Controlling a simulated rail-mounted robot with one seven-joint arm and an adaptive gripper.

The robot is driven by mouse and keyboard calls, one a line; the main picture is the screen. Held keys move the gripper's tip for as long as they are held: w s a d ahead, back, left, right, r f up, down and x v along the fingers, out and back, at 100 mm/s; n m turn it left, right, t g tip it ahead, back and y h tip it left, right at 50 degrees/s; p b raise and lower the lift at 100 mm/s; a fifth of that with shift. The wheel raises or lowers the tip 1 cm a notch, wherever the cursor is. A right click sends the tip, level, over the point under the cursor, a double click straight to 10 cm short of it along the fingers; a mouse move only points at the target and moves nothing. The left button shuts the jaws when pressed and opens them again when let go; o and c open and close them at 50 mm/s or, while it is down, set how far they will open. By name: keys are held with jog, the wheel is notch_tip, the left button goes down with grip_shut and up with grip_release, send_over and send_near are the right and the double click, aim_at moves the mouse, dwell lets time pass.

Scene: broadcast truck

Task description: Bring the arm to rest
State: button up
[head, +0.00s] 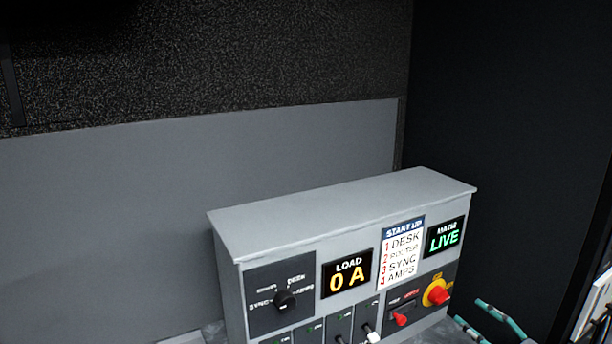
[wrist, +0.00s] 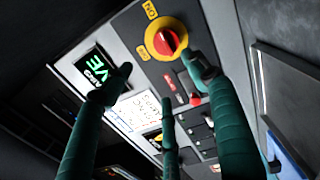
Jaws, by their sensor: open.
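The fingers point toward the panel face, near a red rotary switch (wrist: 166,41) on a yellow ring. That switch also shows in the head view (head: 438,292). One fingertip lies close to the switch in the wrist picture; I cannot tell whether it touches. The rest of my arm is mostly out of view.
The panel carries a LOAD display (head: 347,274) reading 0 A, a START UP list (head: 401,252), a green LIVE display (head: 445,237), a black selector knob (head: 285,300) and several small switches. A grey wall panel (head: 120,220) stands behind. A dark wall (head: 510,130) is at the right.

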jog(key=w+a+f+m+b, duration=0.2)
jog(key=w+m, duration=0.3)
jog(key=w, duration=0.4)
jog(key=shift+w+a, duration=0.3)
jog(key=shift+a, duration=0.15)
dwell(0.3)
